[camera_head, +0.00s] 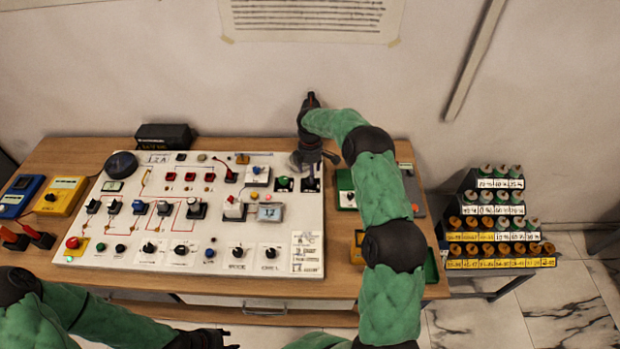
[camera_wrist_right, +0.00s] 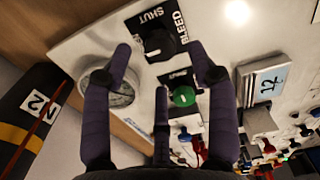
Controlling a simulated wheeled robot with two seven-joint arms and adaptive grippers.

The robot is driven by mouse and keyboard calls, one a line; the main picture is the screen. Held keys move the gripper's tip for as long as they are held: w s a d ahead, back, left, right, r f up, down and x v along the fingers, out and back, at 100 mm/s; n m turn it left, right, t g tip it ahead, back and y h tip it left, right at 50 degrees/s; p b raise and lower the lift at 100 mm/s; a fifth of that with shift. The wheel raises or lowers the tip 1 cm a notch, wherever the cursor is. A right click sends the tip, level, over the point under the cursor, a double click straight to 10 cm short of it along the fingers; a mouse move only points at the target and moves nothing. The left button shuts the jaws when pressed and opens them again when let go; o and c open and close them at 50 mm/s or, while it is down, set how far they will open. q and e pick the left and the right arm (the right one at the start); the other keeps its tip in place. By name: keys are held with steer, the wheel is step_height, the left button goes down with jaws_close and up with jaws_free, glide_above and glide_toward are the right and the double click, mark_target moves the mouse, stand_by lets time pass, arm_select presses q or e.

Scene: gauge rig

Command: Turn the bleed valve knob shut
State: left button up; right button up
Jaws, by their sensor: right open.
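The bleed valve knob (camera_wrist_right: 158,42) is black and sits on a black plate lettered SHUT and BLEED, near the panel's edge in the right wrist view. I cannot tell clearly where it points. My right gripper (camera_wrist_right: 160,62) is open and empty, its fingers spread to either side below the knob, with no clear contact. In the head view, my right gripper (camera_head: 312,160) hangs over the panel's upper right and partly covers the dark plate (camera_head: 311,184) under it. My left gripper (camera_head: 212,339) is low at the bottom edge; its jaws are unclear.
A green knob (camera_wrist_right: 183,97) and a round gauge (camera_wrist_right: 118,92) lie close to the right fingers. A digital display (camera_wrist_right: 265,82) stands nearby. The white panel (camera_head: 130,258) carries several switches and knobs.

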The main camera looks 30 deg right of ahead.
steer(key=shift+f, duration=2.1)
steer(key=c, duration=1.1)
